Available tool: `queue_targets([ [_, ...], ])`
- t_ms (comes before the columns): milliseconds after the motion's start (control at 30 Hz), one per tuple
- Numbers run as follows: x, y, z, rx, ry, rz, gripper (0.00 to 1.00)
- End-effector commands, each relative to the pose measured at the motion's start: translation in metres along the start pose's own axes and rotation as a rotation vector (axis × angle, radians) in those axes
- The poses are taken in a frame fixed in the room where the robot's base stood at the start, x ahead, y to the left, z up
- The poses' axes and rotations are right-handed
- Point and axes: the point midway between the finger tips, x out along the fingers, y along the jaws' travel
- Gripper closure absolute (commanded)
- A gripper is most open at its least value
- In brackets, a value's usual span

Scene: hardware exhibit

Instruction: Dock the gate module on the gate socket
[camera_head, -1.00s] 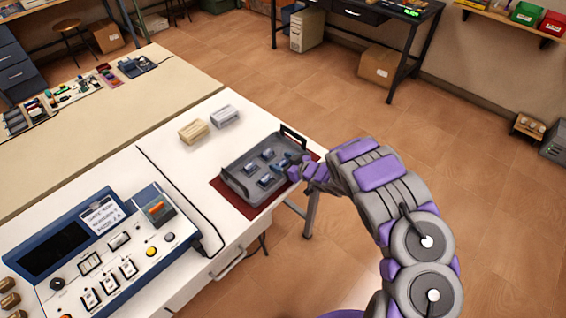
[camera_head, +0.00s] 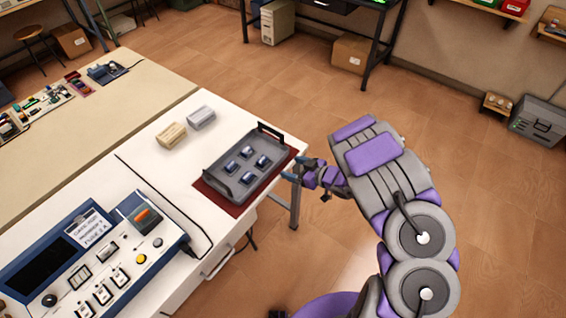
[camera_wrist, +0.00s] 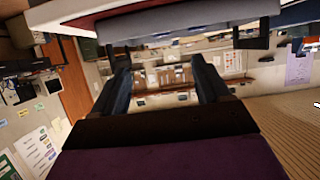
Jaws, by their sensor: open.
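A grey tray (camera_head: 237,187) on a dark red mat (camera_head: 222,206) holds several small blue-and-silver modules (camera_head: 246,152) at the table's right end. I cannot tell which, if any, is the gate module. The blue-and-white console (camera_head: 84,250) stands on the near left of the table. It carries a raised unit with an orange top (camera_head: 142,215); I cannot tell whether this is the gate socket. My gripper (camera_head: 293,170) is just right of the tray, by the table edge. The wrist view shows its two fingers (camera_wrist: 162,82) apart with nothing between them.
A black cable (camera_head: 165,200) runs across the white tabletop (camera_head: 150,165). The floor (camera_head: 310,105) right of the table is open. A tray-like edge fills the top of the wrist view.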

Motion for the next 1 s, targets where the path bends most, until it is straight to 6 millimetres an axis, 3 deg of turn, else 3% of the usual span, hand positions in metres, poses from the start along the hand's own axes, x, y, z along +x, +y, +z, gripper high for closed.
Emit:
queue_targets([
  [133, -0.015, 0.000, 0.000, 0.001, -0.001, 0.001, 0.24],
  [400, -0.019, 0.002, 0.000, -0.002, -0.005, 0.005, 0.24],
  [467, -0.021, 0.008, -0.002, -0.014, -0.020, 0.025, 0.24],
  [567, -0.033, 0.034, -0.008, -0.053, -0.085, 0.109, 0.24],
  [667, -0.058, 0.073, -0.021, -0.103, -0.195, 0.251, 0.24],
  [800, -0.113, 0.123, -0.046, -0.129, -0.362, 0.484, 0.24],
  [900, -0.159, 0.142, -0.066, -0.109, -0.465, 0.638, 0.24],
  [1000, -0.205, 0.148, -0.085, -0.059, -0.557, 0.774, 0.24],
])
